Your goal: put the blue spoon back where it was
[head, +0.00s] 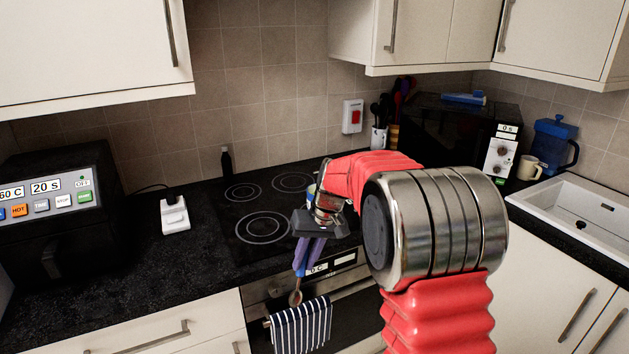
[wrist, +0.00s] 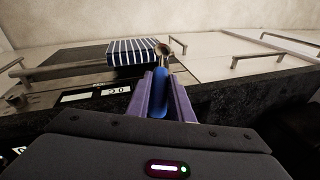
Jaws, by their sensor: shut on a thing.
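My gripper (head: 302,268) points downward in front of the hob's front edge in the head view. Its purple fingers (wrist: 159,92) are shut on the blue spoon (wrist: 159,105). The blue handle lies between the fingers and the metallic bowl (wrist: 162,49) sticks out past the fingertips. In the head view the bowl (head: 296,298) hangs down in front of the oven, just above the striped towel as pictured. Whether it touches the towel cannot be told. The handle's far end is hidden by my gripper.
The striped towel (head: 301,326) hangs on the oven handle. The black hob (head: 240,205) is mostly clear; an object behind my wrist is partly hidden. Utensil pots (head: 379,138) stand beside the black microwave (head: 440,125). A blue jug (head: 555,145), mug (head: 528,168) and sink (head: 575,215) are right.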

